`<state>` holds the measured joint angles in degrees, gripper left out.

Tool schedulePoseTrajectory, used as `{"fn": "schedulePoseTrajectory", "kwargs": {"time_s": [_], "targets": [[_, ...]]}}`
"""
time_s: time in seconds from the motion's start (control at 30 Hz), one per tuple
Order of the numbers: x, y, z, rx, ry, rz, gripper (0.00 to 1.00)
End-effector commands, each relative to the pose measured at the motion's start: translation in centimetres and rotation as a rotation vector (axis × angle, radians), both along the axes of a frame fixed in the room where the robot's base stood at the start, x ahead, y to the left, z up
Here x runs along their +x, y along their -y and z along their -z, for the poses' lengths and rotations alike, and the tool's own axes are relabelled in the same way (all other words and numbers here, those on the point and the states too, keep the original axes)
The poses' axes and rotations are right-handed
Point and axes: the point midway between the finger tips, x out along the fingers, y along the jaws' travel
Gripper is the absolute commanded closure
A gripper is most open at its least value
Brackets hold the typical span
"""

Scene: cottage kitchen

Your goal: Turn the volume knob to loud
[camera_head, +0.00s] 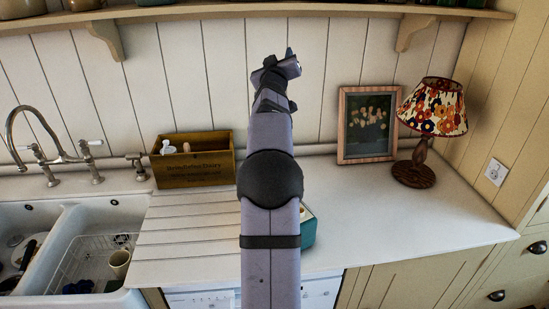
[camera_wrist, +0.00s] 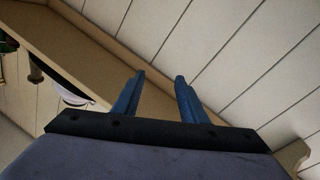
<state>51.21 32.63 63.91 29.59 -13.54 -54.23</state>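No volume knob can be made out in either view. A teal box-like object (camera_head: 308,230) stands on the worktop, mostly hidden behind my arm in the head view; it may be the radio, but I cannot tell. My gripper (camera_head: 289,55) is raised high in front of the panelled wall, well above the worktop. In the wrist view my gripper's two blue fingers (camera_wrist: 158,78) are apart with nothing between them. They point up toward the wall and the underside of the shelf.
A wooden crate (camera_head: 195,172) with bottles stands left of my arm. A framed picture (camera_head: 367,148) and a lamp (camera_head: 437,107) stand on the right. The double sink (camera_head: 118,203) is at left, the shelf (camera_head: 340,8) above. The worktop (camera_head: 400,215) at right front is clear.

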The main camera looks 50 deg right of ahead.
Motion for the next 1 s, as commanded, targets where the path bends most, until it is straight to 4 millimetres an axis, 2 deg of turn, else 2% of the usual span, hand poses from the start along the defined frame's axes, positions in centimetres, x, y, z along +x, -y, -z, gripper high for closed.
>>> {"fn": "schedulePoseTrajectory", "kwargs": {"time_s": [0.03, 0.1, 0.17, 0.2, 0.3, 0.4, 0.5, 0.63, 0.7, 1.0], "targets": [[1.2, -0.7, 3.7, 0.081, -0.076, -0.055, 0.61], [2.2, -2.0, 8.7, 0.205, -0.18, -0.118, 0.61], [2.2, -3.2, 13.0, 0.321, -0.264, -0.152, 0.61], [1.8, -4.1, 15.7, 0.4, -0.32, -0.165, 0.61], [-0.1, -6.4, 21.4, 0.595, -0.441, -0.16, 0.61], [-2.8, -8.5, 25.2, 0.776, -0.525, -0.109, 0.61], [-5.5, -10.4, 27.5, 0.937, -0.566, -0.032, 0.61], [-7.7, -12.8, 29.3, 1.122, -0.542, 0.068, 0.61], [-8.2, -13.3, 29.5, 1.173, -0.512, 0.108, 0.61], [-8.1, -13.2, 29.6, 1.206, -0.452, 0.146, 0.61]]}}
